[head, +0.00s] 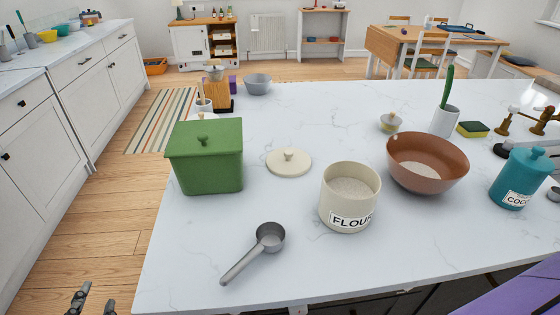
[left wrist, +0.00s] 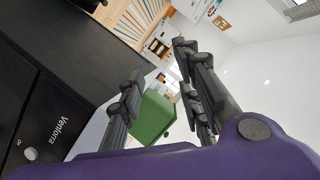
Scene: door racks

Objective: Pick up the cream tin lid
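The cream tin lid (head: 289,161) is a round disc with a small knob on top. It lies flat on the white worktop, between the green lidded tin (head: 205,156) and the open cream flour tin (head: 349,198). My left gripper (head: 92,300) shows at the bottom left corner of the head view, off the worktop's left side and well away from the lid. In the left wrist view its fingers (left wrist: 160,95) are spread apart with nothing held between them. The green tin (left wrist: 153,117) shows beyond them. My right gripper is not seen in either view.
A grey measuring scoop (head: 259,248) lies in front of the lid. A brown bowl (head: 428,163) and a teal cocoa tin (head: 521,179) stand to the right. A grey bowl (head: 257,84) stands behind. The worktop (head: 310,115) behind the lid is mostly clear.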

